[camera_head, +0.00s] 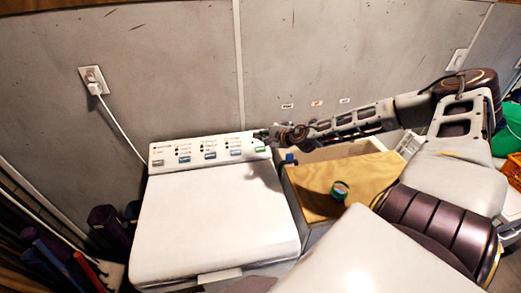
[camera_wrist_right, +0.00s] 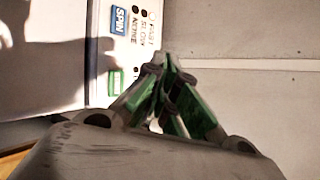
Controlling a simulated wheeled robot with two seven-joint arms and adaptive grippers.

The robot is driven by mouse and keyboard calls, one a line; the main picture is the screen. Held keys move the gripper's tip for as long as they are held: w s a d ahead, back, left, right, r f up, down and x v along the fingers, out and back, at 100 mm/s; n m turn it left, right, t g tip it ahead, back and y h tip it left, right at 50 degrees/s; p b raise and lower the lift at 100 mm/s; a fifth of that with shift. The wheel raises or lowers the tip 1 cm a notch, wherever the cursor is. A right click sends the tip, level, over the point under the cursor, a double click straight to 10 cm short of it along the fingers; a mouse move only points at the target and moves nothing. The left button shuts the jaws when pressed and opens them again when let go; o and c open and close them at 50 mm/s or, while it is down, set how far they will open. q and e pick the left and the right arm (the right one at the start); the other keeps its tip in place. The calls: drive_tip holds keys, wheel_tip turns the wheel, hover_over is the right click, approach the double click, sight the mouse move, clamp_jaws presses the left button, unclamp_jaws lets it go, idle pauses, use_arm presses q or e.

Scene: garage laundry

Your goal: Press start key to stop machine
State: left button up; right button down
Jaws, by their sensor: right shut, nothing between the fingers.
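The white machine (camera_head: 215,225) stands against the wall with a control panel (camera_head: 200,147) along its back edge. The panel carries a row of blue keys and a green key (camera_head: 262,149) at its right end. In the right wrist view the green key (camera_wrist_right: 116,82) sits below a blue SPIN key (camera_wrist_right: 120,20). My right gripper (camera_head: 262,134) is shut and empty at the panel's right end, just above the green key in the head view. Its fingertips (camera_wrist_right: 165,62) appear apart from the key in the wrist view; the exact gap is unclear. My left gripper is out of view.
A power cord (camera_head: 120,125) runs from the wall outlet (camera_head: 92,79) behind the machine. Dark rolled items (camera_head: 108,222) stand at its left.

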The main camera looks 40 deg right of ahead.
drive_tip(key=shift+f, duration=0.15)
drive_tip(key=b, duration=0.7)
hover_over(260, 149)
drive_tip(key=s+a, duration=0.2)
drive_tip(key=shift+s+d+f, duration=0.1)
drive_tip(key=shift+s+f, duration=0.05)
drive_tip(key=shift+f, duration=3)
drive_tip(key=shift+w+d+f+b, duration=0.1)
drive_tip(key=shift+w+f+b, duration=0.15)
drive_tip(key=shift+f+b, duration=0.75)
drive_tip(key=shift+r+b, duration=0.3)
drive_tip(key=shift+b, duration=0.1)
